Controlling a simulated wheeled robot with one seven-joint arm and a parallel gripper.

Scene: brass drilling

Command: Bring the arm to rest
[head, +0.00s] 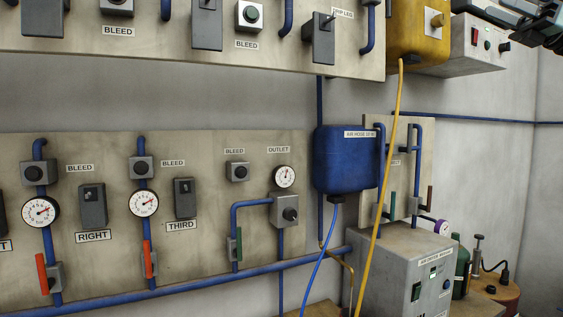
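A dark part of my arm (535,22) shows at the top right corner, in front of the wall and near the grey box with a red switch. It is cut off by the picture's edge. I cannot make out two fingertips there, so the state of my gripper is not shown. Nothing held can be seen.
A lower panel (105,275) carries gauges, valves and blue pipes; an upper panel (170,65) hangs above. A blue box (345,165), a yellow box (415,35) with a hanging yellow hose (378,215), and a grey machine (390,265) stand right.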

